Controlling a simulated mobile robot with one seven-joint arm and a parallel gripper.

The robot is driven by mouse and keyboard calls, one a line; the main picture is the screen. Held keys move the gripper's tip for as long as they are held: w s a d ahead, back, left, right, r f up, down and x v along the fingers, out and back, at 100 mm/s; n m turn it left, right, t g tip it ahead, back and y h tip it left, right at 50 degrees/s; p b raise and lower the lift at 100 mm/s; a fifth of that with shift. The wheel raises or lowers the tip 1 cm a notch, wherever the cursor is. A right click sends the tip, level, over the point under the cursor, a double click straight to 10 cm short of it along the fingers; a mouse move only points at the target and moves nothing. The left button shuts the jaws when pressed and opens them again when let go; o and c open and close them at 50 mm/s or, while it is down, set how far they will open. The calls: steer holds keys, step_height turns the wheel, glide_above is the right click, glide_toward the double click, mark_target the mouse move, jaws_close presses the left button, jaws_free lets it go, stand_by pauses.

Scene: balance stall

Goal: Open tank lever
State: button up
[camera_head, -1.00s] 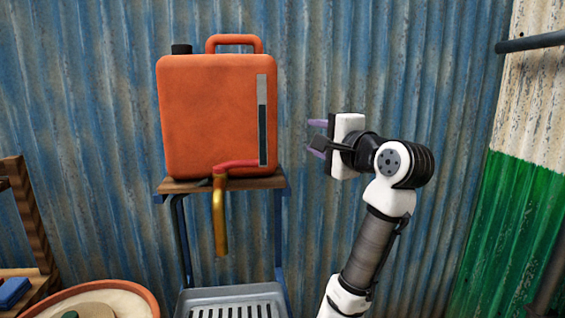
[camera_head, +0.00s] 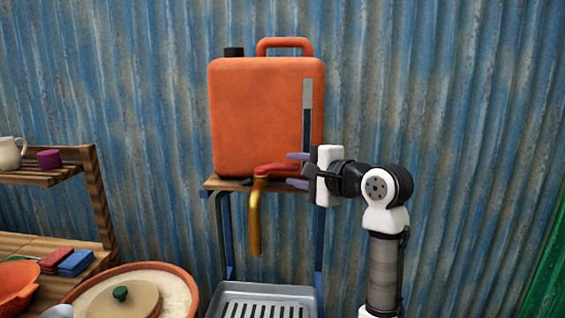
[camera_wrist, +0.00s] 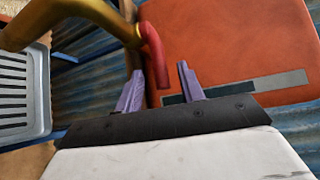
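The orange tank (camera_head: 262,115) stands on a small wooden stand with blue legs. A brass tap spout (camera_head: 254,220) hangs down at its front, and the red lever (camera_head: 279,169) points right from the tap. My gripper (camera_head: 296,170) is at the lever's right end, its two purple fingers apart, one above and one below the lever's level. In the wrist view the fingers of my gripper (camera_wrist: 159,90) are open, and the red lever (camera_wrist: 152,55) reaches in close to the left finger. Whether they touch is unclear.
A grey slatted drip tray (camera_head: 262,303) sits below the spout. A round orange-rimmed vessel (camera_head: 187,283) with a lid stands to the left. Wooden shelves (camera_head: 98,190) with cups and boxes are further left. A corrugated wall is behind.

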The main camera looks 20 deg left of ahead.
mark_target(291, 168)
steer(key=shift+p+x, duration=0.45)
steer(key=shift+x, duration=2.2)
jaws_close()
